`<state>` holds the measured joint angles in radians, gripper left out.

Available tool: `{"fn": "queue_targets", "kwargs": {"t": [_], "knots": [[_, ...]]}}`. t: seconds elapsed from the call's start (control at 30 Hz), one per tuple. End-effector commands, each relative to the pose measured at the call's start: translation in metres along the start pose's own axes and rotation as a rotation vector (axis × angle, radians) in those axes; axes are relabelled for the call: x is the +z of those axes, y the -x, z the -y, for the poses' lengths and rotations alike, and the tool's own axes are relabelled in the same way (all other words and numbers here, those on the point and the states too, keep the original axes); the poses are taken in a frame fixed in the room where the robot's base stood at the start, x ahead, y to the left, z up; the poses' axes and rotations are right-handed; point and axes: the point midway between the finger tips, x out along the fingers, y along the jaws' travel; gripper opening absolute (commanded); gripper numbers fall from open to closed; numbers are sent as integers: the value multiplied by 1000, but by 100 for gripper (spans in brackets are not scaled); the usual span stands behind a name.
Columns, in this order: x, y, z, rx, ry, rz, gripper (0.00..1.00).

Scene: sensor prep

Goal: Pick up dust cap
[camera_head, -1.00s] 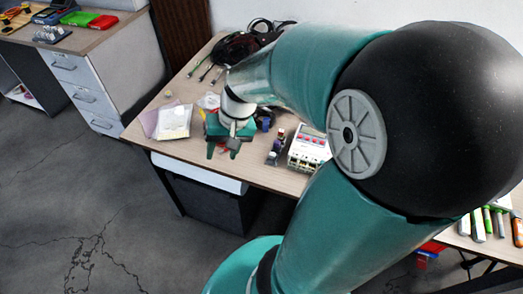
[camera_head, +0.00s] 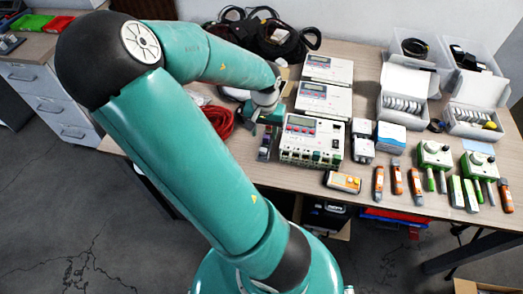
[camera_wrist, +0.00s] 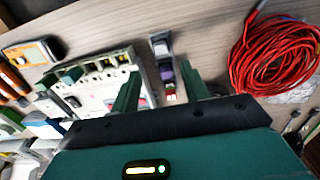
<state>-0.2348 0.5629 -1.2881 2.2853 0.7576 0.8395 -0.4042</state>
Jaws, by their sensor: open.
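My gripper (camera_head: 264,122) is open and empty above the table, left of a white control unit with green terminals (camera_head: 312,140). In the wrist view its two green fingers (camera_wrist: 158,72) stand apart. Between and beyond them is a short row of small pieces (camera_wrist: 165,72), grey, dark, purple and red-and-white. The same row shows in the head view (camera_head: 265,150) just in front of the gripper. I cannot tell for sure which piece is the dust cap. A small dark round piece (camera_head: 436,126) also lies at the right, beside an open white box (camera_head: 475,112).
A coiled red cable (camera_wrist: 270,55) lies beside the row. Two more white units (camera_head: 325,100) stand behind the first. Black cable coils (camera_head: 270,30) lie at the back.

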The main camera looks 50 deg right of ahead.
Motion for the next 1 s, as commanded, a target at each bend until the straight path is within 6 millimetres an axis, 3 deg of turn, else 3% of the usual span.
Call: {"fn": "queue_targets", "kwargs": {"t": [0.1, 0.37, 0.7, 1.0], "knots": [[0, -22, -2, 3, -4, 2, 45], [-1, -41, 0, 1, -1, 2, 45], [-1, -83, 5, 2, -2, 2, 45], [-1, -87, 6, -1, -1, 1, 44]]}}
